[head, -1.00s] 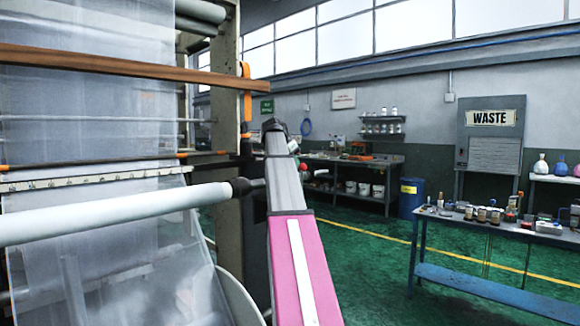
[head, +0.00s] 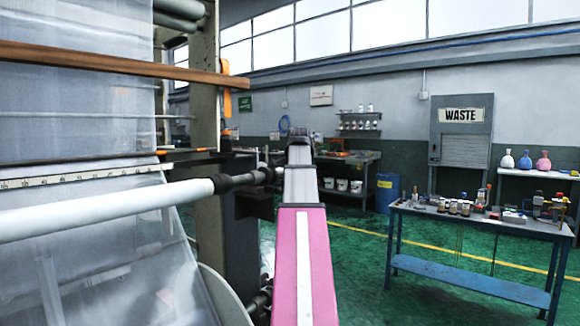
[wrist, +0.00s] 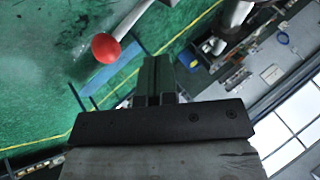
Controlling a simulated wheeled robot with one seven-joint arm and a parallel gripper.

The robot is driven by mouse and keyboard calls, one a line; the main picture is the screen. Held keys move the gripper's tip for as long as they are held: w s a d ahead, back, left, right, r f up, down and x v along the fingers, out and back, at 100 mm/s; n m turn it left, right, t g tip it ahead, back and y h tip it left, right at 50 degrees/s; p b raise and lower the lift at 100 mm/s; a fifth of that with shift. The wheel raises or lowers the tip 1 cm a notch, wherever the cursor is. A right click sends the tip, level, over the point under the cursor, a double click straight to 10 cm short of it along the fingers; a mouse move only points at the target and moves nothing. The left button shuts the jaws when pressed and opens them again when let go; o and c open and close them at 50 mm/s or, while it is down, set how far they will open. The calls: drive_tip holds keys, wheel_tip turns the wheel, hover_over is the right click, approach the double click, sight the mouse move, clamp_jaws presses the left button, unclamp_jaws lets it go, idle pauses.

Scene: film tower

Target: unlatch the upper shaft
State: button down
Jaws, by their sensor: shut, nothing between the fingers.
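A lever with a red ball knob (wrist: 105,47) shows in the wrist view, left of and apart from my gripper (wrist: 158,62) in the picture. My gripper is shut and empty, its dark fingers together. In the head view my arm hides the gripper and the knob. A white shaft (head: 110,208) with a black end fitting (head: 228,183) reaches from the left toward my arm. Above it, a brown bar (head: 100,62) crosses the film and ends by an orange piece (head: 227,100) at the frame post. I cannot tell which of these is the upper shaft.
Clear film (head: 80,120) hangs on the left, with a measuring strip (head: 80,176) across it. The frame post (head: 205,120) stands close left of my arm. A blue workbench (head: 480,225) with bottles stands at right. Green floor (head: 365,270) is open between.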

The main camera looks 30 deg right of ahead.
drive_tip(key=s+f+t, duration=0.1)
drive_tip(key=s+f+m+t, duration=0.1)
drive_tip(key=f+t, duration=0.1)
drive_tip(key=shift+s+d+f, duration=0.15)
drive_tip(key=shift+s+d, duration=0.1)
drive_tip(key=shift+d, duration=0.15)
drive_tip(key=shift+s+d+f, duration=0.1)
drive_tip(key=shift+s+f, duration=0.15)
drive_tip(key=shift+f, duration=0.25)
drive_tip(key=shift+s+f+y, duration=0.1)
drive_tip(key=shift+f+y, duration=0.1)
drive_tip(key=shift+y, duration=0.1)
